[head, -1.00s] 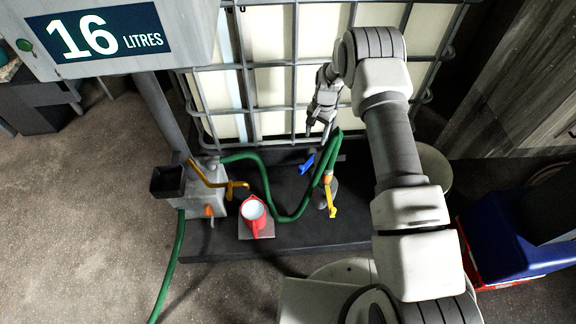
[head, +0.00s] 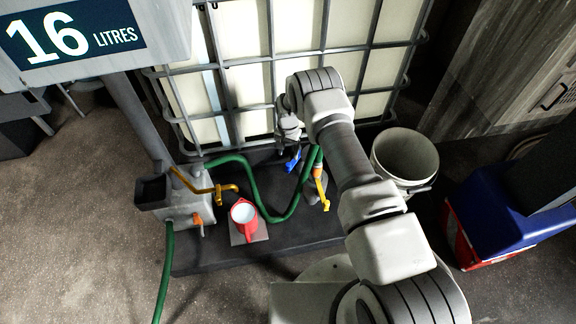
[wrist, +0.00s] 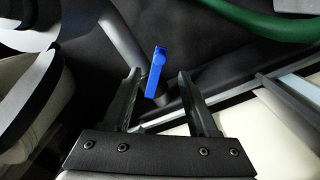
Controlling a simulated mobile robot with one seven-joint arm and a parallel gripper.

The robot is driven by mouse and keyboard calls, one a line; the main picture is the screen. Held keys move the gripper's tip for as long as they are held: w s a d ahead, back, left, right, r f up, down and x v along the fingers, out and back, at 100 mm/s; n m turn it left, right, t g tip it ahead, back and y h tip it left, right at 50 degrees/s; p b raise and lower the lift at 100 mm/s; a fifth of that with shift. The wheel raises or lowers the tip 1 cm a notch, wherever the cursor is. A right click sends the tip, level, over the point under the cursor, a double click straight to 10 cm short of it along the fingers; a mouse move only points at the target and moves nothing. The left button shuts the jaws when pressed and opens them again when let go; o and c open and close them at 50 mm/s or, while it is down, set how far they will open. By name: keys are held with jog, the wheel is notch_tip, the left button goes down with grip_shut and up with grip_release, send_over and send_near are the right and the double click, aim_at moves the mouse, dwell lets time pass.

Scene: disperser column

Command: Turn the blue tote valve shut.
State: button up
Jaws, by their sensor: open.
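The blue valve handle (head: 292,161) is in front of the caged tote (head: 243,85), low down, just left of the green hose. In the wrist view the blue handle (wrist: 155,72) stands just beyond and between the two fingertips, with its long side roughly in line with the fingers. My gripper (wrist: 160,74) is open and empty. In the head view my gripper (head: 282,148) hangs just above the blue handle and partly hides it. I cannot tell whether a finger touches the handle.
A green hose (head: 266,210) loops beside a yellow lever (head: 321,190). A white bucket (head: 405,157) is right of my arm. A grey dispenser (head: 175,203) and blue crate (head: 500,215) flank the area.

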aim_at(288, 164)
notch_tip(288, 164, down, 7)
jog(key=shift+b, duration=1.05)
grip_shut()
dwell(0.6)
